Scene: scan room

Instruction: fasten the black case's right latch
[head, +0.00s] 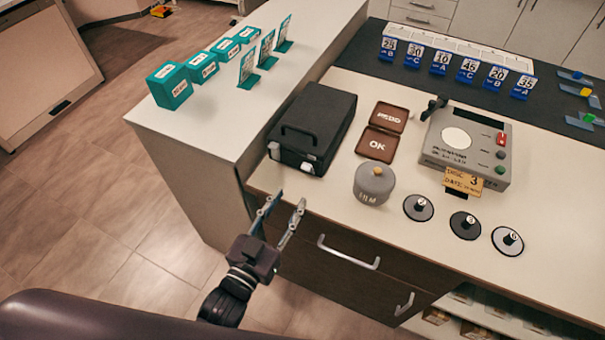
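The black case (318,122) lies shut on the counter, left of centre, with its handle (300,131) on the front side. Two light latches show on that front: the left latch (274,151) and the right latch (308,167). The right latch seems to stick out from the front, but it is too small to tell its exact position. My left gripper (286,200) is open and empty. It is in front of the counter edge, below the case and apart from it. My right gripper is not in view.
Right of the case are a brown hinged box marked OK (378,144), a grey lidded pot (374,185) and a grey device (467,145). Teal boxes (170,86) stand on the higher counter at left. Drawer handles (348,254) stick out below.

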